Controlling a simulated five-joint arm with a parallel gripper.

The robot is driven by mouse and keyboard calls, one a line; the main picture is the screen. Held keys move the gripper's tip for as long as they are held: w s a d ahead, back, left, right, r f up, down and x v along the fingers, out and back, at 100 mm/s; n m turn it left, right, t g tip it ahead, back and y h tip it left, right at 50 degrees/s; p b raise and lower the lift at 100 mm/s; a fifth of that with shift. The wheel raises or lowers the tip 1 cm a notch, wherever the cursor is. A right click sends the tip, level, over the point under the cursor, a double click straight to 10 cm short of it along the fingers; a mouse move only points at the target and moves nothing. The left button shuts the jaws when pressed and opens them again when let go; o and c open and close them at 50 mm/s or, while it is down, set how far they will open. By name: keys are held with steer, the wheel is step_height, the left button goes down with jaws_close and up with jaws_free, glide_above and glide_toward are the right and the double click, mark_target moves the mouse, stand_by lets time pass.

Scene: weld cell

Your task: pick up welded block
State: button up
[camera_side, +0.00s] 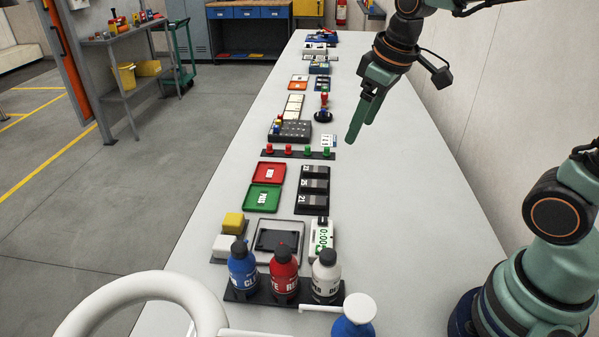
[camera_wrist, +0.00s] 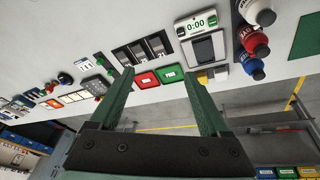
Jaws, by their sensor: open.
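I cannot tell which item is the welded block; no piece in view is clearly a weld. My gripper (camera_side: 360,130) is open and empty, above the right side of the long white table. In the wrist view my gripper's two fingers (camera_wrist: 159,76) are spread apart with nothing held between them. A red tray (camera_side: 254,173) and a green tray (camera_side: 252,198) lie to the left of my gripper, nearer the camera. They also show beyond the fingertips in the wrist view. A dark rack (camera_side: 313,171) with several grey pieces is beside the trays.
A row of red and green knobs (camera_side: 288,151) crosses the table. Blue (camera_side: 242,274), red (camera_side: 283,274) and white (camera_side: 326,279) bottles stand in front, near a white timer (camera_side: 321,243) and a yellow block (camera_side: 233,222). The table's right side is clear.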

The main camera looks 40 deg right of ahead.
steer(key=w+f+n+g, duration=0.25)
steer(key=w+f, duration=0.25)
steer(key=w, duration=0.3)
steer(key=n+g, duration=0.1)
steer(key=n, duration=0.2)
glide_toward(312, 200)
step_height(312, 200, down, 8)
steer(key=shift+f, duration=0.2)
steer(key=shift+c, duration=0.3)
steer(key=shift+w, duration=0.1)
jaws_close()
